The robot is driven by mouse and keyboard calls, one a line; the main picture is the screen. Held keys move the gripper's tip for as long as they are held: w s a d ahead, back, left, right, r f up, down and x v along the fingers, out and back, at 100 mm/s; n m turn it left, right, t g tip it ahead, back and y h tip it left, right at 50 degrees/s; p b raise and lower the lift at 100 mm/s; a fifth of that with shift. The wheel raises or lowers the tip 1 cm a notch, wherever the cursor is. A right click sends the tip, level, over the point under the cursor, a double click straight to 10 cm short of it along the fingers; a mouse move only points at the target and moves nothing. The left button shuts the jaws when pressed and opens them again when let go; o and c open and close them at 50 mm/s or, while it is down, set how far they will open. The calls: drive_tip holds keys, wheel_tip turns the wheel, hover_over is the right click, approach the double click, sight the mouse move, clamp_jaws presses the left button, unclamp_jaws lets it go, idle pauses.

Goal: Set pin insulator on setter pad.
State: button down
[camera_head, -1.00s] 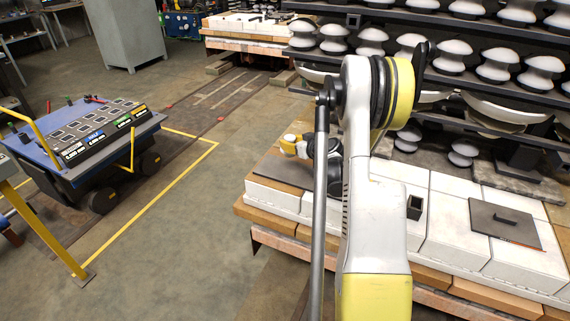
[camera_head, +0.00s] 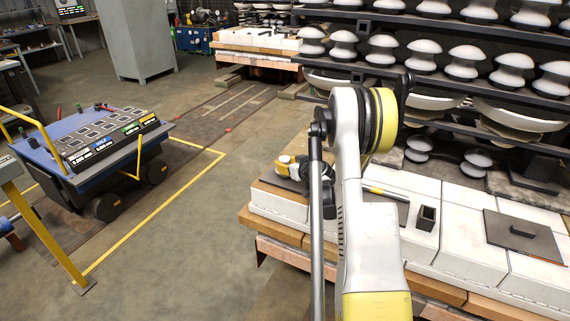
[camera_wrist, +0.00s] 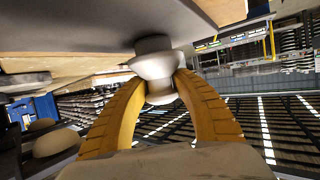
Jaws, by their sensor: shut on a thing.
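My gripper (camera_wrist: 160,88) is shut on a pin insulator (camera_wrist: 156,66), a pale skirted piece with a dark end, held between two yellow fingers in the wrist view. The dark end meets the edge of a flat grey plate, probably the setter pad (camera_wrist: 95,14), at the top of that view. I cannot tell whether they touch. In the head view my gripper (camera_head: 288,168) is low over the left end of the white block bench, mostly behind my arm. The insulator is not clear there. A dark pad (camera_head: 293,184) shows partly beneath the gripper.
The white-topped bench (camera_head: 465,235) holds a small dark box (camera_head: 427,218) and a dark plate with a handle (camera_head: 522,233). Racks of insulators (camera_head: 465,60) stand behind. A blue cart (camera_head: 95,140) stands left, with open floor between.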

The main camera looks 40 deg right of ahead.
drive_tip(key=c, duration=1)
unclamp_jaws()
